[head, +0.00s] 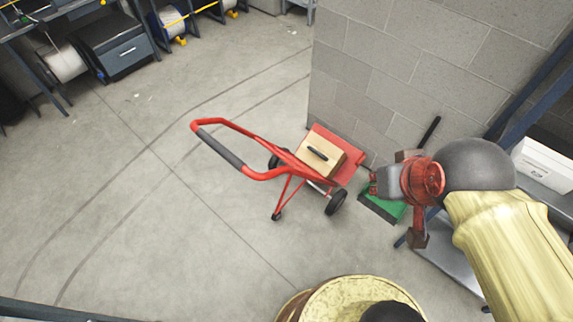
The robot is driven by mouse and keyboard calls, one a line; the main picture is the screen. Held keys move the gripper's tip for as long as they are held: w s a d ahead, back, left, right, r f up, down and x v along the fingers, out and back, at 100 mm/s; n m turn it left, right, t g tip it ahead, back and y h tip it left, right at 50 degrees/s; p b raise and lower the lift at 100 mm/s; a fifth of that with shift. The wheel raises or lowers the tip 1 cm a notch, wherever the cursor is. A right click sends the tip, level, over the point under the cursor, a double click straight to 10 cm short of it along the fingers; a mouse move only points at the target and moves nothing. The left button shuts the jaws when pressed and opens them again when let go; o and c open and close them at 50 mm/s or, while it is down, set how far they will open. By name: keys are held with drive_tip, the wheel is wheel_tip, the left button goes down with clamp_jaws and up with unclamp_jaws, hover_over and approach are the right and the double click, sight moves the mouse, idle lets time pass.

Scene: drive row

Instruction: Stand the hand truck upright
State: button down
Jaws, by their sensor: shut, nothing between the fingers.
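The red hand truck (285,157) leans far back in the middle of the head view. Its handle loop with a dark grip points left, and its red toe plate (352,166) faces the block wall. Two black wheels and a small caster on a strut are near or on the floor. A light wooden box (322,155) with a black handle sits against the toe plate. My gripper (373,182) is to the right of the hand truck, near the toe plate, and appears apart from it. It is shut and empty. My arm comes from the lower right.
A grey block wall (385,75) stands behind the hand truck. A green-headed tool (383,207) is on the floor below my gripper. A shelf with a white box (543,163) is at right. A workbench and spools are at upper left. The floor at left is clear.

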drive_tip(key=c, duration=2.3)
unclamp_jaws()
drive_tip(key=shift+c, duration=0.2)
